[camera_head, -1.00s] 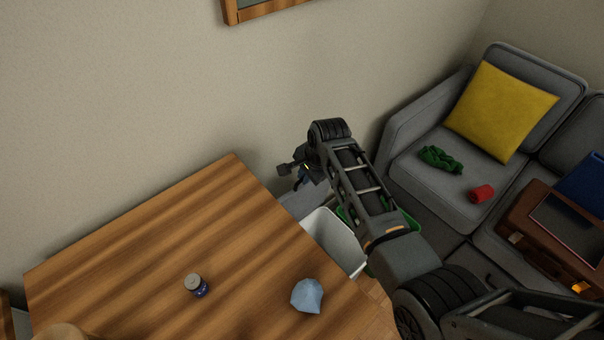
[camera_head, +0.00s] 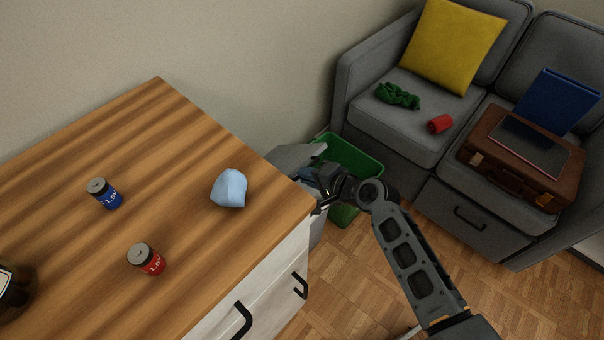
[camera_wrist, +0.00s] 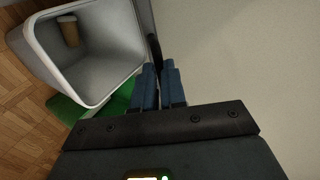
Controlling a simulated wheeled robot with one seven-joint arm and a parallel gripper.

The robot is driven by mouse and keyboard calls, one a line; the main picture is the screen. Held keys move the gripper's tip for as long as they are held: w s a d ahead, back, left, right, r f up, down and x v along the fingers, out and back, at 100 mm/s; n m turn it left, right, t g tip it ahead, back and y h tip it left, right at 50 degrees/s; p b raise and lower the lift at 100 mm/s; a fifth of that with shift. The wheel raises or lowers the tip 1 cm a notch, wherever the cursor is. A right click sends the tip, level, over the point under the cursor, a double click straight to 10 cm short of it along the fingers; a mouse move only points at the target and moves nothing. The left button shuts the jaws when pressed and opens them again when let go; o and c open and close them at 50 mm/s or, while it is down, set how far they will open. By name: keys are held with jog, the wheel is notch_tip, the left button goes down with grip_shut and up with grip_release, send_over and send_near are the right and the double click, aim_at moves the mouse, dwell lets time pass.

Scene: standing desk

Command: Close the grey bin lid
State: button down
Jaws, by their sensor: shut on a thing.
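The grey bin lid (camera_head: 292,155) shows at the right end of the wooden desk in the head view, raised and tilted. My gripper (camera_head: 318,178) is beside the lid, partly hidden by its own wrist. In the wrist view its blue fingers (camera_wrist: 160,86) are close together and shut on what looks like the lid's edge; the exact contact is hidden. The grey bin (camera_wrist: 95,72) is open in the wrist view, with a tan cup (camera_wrist: 69,32) inside. In the head view the desk and arm hide most of the bin.
A green bin (camera_head: 352,158) stands right beside the grey one. The desk (camera_head: 150,150) carries a blue battery-like can (camera_head: 104,194), a red one (camera_head: 147,259) and a pale blue lump (camera_head: 229,188).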

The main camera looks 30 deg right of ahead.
jog(key=s+d+f+b, duration=0.1)
jog(key=s+f+b, duration=0.3)
jog(key=f+b, duration=0.5)
jog(key=s+d+f+b, duration=0.1)
jog(key=s+f+b, duration=0.3)
jog(key=f+b, duration=0.5)
jog(key=shift+d+f+b, duration=0.15)
jog(key=shift+f+b, duration=0.2)
jog(key=shift+f, duration=2.2)
jog(key=c, duration=1.3)
grip_release()
jog(key=shift+o, duration=0.6)
jog(key=shift+w+r, duration=0.1)
jog(key=shift+r, duration=0.1)
jog(key=p+v, duration=0.2)
jog(key=v, duration=0.5)
jog(key=shift+s+r, duration=0.15)
jog(key=shift+s, duration=0.15)
